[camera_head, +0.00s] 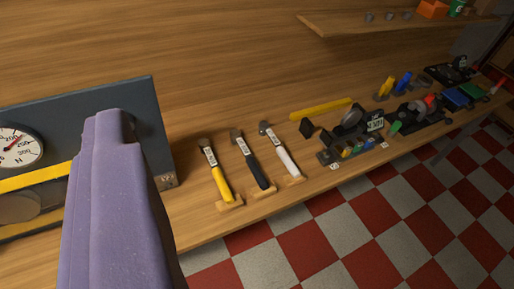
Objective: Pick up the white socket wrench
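The white socket wrench (284,156) lies on the wooden bench, with a grey metal head at its upper left end and a white handle with a printed label. Its lower end rests on a small wooden block. It is the rightmost of three similar tools in a row. No gripper fingers can be made out. A large purple shape fills the left foreground, to the left of the tools and apart from the white wrench in the picture. Nothing hides the white wrench.
A black-handled tool (251,164) and a yellow-handled tool (218,178) lie just left. A dark panel with a gauge (18,146) stands at far left. A yellow bar (320,110) and several small parts lie to the right. A wooden shelf (385,22) overhangs the back.

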